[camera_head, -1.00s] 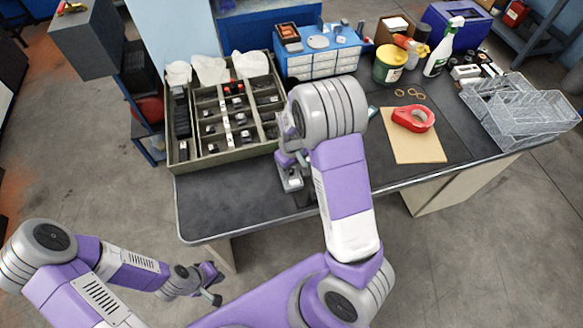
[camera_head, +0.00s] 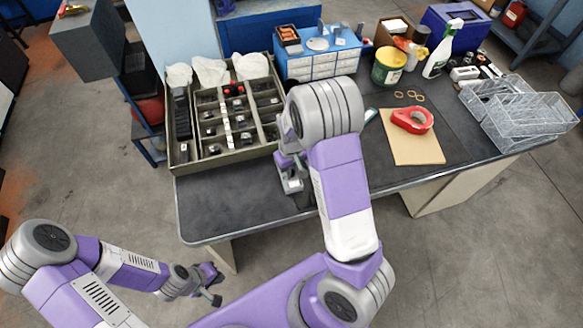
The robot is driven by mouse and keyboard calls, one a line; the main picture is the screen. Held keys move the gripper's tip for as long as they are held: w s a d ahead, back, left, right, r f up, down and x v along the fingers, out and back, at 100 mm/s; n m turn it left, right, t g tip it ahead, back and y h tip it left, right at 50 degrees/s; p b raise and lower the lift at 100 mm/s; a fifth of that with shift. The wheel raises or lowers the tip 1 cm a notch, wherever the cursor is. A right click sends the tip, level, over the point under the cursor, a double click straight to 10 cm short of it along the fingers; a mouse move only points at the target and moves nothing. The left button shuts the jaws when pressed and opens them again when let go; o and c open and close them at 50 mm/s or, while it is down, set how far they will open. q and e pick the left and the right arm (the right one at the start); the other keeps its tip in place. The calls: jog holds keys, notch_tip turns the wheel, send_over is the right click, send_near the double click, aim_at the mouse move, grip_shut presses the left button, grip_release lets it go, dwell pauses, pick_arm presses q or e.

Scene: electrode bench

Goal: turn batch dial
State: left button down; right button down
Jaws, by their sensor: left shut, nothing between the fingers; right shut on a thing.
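My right gripper (camera_head: 291,186) points down at the bench top, just in front of the parts tray. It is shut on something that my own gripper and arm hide. I cannot make out the batch dial; it may be behind my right gripper or arm. My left gripper (camera_head: 214,288) is shut and empty, low in front of the bench and clear of it.
The divided parts tray (camera_head: 222,158) with small dark parts stands left of my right gripper. A blue drawer unit (camera_head: 322,65) is behind. The bench's front left is bare.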

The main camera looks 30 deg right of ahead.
jog(key=m+p, duration=0.3)
jog(key=m, duration=0.3)
jog(key=shift+r, duration=0.1)
jog(key=m+p, duration=0.2)
jog(key=m, duration=0.3)
jog(key=shift+m+p, duration=0.3)
jog(key=shift+p, duration=0.1)
jog(key=m+p, duration=0.2)
jog(key=m, duration=0.3)
jog(key=shift+p, duration=0.3)
jog(key=m+p, duration=0.2)
jog(key=m, duration=0.3)
jog(key=shift+m, duration=0.4)
